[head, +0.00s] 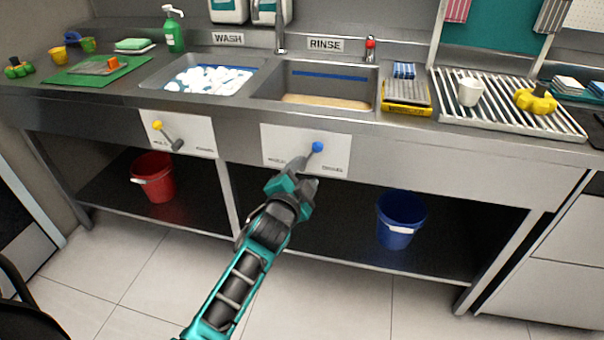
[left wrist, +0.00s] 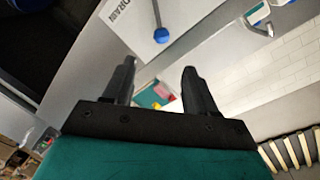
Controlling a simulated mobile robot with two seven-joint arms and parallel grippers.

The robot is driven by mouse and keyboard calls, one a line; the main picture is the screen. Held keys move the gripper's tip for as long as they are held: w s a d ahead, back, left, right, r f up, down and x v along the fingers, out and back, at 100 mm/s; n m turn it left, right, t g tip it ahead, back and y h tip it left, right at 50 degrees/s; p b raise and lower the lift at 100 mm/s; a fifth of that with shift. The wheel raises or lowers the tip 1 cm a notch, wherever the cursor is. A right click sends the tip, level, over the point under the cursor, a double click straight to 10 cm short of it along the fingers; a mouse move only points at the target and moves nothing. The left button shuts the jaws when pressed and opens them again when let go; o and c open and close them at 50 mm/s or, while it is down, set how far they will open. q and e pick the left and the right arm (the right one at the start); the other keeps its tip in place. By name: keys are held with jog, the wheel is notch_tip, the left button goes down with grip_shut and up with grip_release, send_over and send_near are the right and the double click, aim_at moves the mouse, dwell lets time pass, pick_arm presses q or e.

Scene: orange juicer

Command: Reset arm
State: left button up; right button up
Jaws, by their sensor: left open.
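My left gripper (head: 304,174) is in front of the sink counter, just below and left of the blue-knobbed lever (head: 317,147) on the white panel under the rinse basin. In the left wrist view, the two dark fingers of my left gripper (left wrist: 158,82) stand apart with nothing between them. The blue knob (left wrist: 161,35) shows there beyond the fingertips, apart from them. My right gripper is in neither view.
A yellow-knobbed lever (head: 157,125) is on the left panel. A red bucket (head: 153,178) and a blue bucket (head: 401,220) stand on the lower shelf. The counter front edge (head: 440,140) is above my gripper. The floor (head: 340,310) in front is clear.

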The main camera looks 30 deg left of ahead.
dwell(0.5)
pick_arm(q)
jog(key=s+d+f+n+g+h+p, duration=0.1)
jog(key=s+d+f+n+g, duration=0.1)
jog(key=s, duration=0.6)
jog(key=s+d+f+n+g+h+p, duration=0.1)
jog(key=s+d+f+n+h, duration=0.1)
jog(key=s+f, duration=0.3)
jog(key=s+d+f+n+g+h+p, duration=0.1)
jog(key=s+d+f, duration=0.3)
jog(key=s, duration=0.7)
jog(key=shift+d+f+n+g+h, duration=0.3)
jog(key=shift+d+n+g+h, duration=0.15)
jog(key=shift+g, duration=0.35)
jog(key=shift+a, duration=0.1)
